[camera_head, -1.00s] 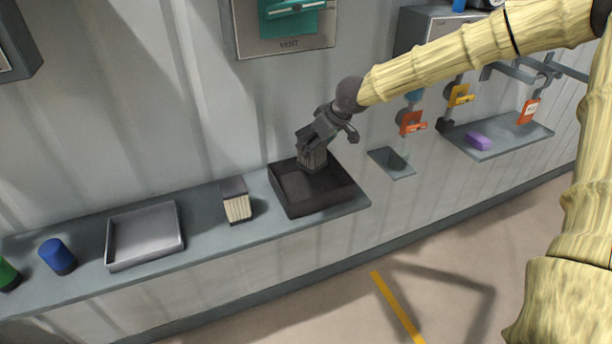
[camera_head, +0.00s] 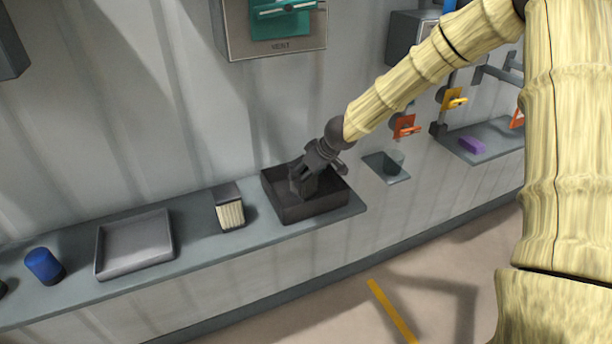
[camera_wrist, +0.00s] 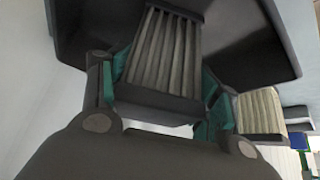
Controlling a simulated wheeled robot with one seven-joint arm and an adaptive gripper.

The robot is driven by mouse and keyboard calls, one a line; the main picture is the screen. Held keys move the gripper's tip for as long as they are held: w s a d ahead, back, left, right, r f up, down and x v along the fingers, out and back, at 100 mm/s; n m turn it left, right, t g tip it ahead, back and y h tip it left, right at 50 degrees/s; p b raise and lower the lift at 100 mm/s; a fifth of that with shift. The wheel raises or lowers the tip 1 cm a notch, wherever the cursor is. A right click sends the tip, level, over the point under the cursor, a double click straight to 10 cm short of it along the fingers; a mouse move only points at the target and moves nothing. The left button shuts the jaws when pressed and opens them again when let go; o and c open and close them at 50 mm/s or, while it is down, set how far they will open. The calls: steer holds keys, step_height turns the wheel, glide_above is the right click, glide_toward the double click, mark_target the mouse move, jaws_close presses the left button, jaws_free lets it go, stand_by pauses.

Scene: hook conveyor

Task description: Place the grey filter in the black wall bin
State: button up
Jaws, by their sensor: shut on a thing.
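The grey filter (camera_wrist: 165,52), a pleated block with dark end caps, is between the teal pads of my gripper (camera_wrist: 163,92) in the wrist view. My gripper is shut on it. The black wall bin (camera_head: 338,197) is an open, shallow box on the wall shelf. In the head view my gripper (camera_head: 304,188) points down into the bin, with its fingers below the rim. The filter is mostly hidden there, and I cannot tell whether it touches the bin floor. The bin (camera_wrist: 245,28) also shows around the filter in the wrist view.
A cream pleated filter (camera_head: 231,214) stands on the shelf left of the bin. Further left are a grey tray (camera_head: 135,245) and a blue cylinder (camera_head: 44,265).

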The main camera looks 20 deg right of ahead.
steer(key=shift+r, duration=0.1)
steer(key=shift+f, duration=0.2)
steer(key=o, duration=1.1)
steer(key=shift+r, duration=0.2)
steer(key=shift+s+d+r, duration=0.1)
steer(key=shift+s+r, duration=0.05)
steer(key=shift+r, duration=0.2)
steer(key=p+v, duration=0.2)
steer(key=v, duration=0.9)
steer(key=shift+p, duration=0.3)
steer(key=shift+s, duration=0.1)
